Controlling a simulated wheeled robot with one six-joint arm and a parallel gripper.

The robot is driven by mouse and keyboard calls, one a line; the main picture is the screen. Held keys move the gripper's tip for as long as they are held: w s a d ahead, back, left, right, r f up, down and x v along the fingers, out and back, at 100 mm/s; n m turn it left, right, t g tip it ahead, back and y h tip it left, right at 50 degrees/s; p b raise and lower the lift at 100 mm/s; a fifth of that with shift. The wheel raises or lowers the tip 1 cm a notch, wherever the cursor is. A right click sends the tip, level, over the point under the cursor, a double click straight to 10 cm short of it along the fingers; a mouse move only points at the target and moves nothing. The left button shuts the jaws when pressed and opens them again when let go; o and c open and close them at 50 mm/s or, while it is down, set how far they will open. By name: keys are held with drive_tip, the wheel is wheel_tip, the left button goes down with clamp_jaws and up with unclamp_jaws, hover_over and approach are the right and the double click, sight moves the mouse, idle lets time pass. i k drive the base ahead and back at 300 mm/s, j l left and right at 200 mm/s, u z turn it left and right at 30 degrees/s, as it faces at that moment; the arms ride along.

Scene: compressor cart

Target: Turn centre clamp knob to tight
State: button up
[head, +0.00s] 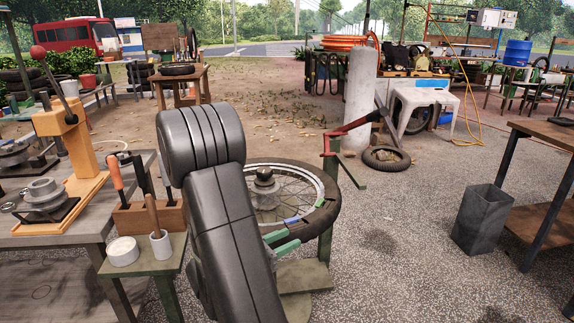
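The centre clamp knob (264,175) is a dark, rounded knob on top of the hub at the middle of a spoked wheel (297,182). The wheel lies flat on a green stand (325,240), with a dark tyre around part of its rim. My dark grey arm stands in front and covers the wheel's left side. My gripper cannot be made out; it seems to be hidden behind the arm. The knob's top and right side are clear of the arm, and I see no contact with it. Whether it is tight or loose cannot be told.
Green levers (287,247) lie at the tyre's near edge. A red bar (350,127) reaches in from behind right. A grey bin (483,218) stands right; the floor between is open.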

sight(264, 178)
drive_tip(key=i+l+u, duration=0.1)
drive_tip(key=i+u, duration=0.3)
drive_tip(key=i, duration=0.75)
